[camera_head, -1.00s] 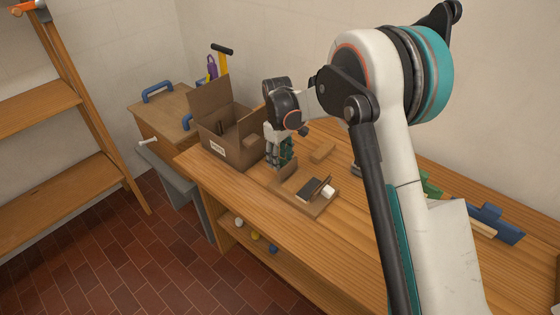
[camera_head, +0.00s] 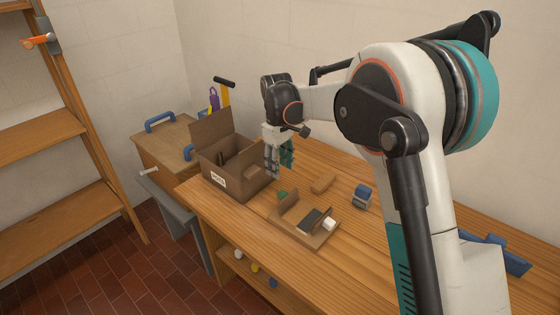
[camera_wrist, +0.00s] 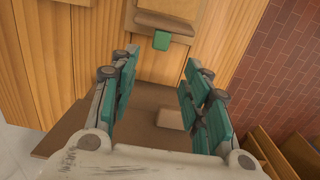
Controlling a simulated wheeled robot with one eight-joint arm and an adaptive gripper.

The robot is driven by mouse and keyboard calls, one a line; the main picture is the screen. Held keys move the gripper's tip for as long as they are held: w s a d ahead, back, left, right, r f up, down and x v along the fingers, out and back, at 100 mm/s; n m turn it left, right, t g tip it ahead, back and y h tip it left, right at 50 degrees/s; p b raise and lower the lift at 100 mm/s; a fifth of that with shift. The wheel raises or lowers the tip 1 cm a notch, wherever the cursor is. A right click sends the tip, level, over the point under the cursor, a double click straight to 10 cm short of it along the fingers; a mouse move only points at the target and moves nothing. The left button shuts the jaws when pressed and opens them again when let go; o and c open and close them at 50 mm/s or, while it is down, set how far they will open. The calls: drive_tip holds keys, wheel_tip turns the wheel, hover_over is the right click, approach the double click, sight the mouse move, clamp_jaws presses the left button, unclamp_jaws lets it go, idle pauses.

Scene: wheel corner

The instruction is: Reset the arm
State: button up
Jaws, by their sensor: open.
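My gripper (camera_head: 279,168) is open and empty. In the head view it points down, just right of the open cardboard box (camera_head: 250,183) and above the bench. In the wrist view both teal-padded fingers stand apart (camera_wrist: 162,65) with nothing between their tips. Beyond them are the box's brown interior with a pale block (camera_wrist: 170,118) and a small green block (camera_wrist: 162,40). My white and black arm reaches across the right half of the head view.
A wooden tray (camera_head: 288,228) with a dark block and a white piece lies on the bench (camera_head: 235,215). A wooden block (camera_head: 323,183) and a blue-grey object (camera_head: 362,197) lie behind it. Shelves (camera_head: 40,130) stand left. The bench front is clear.

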drive_tip(key=s+d+r+m+t, duration=0.3)
drive_tip(key=s+d+r+m, duration=0.2)
drive_tip(key=s+d+r, duration=0.95)
drive_tip(key=s+d+f+m+t, duration=0.2)
drive_tip(key=s+d, duration=0.2)
drive_tip(key=s, duration=0.5)
drive_tip(key=s+d+f+m+t, duration=0.2)
drive_tip(key=s+d+m, duration=0.1)
drive_tip(key=s, duration=0.7)
drive_tip(key=shift+s+d, duration=0.25)
drive_tip(key=shift+d, duration=0.6)
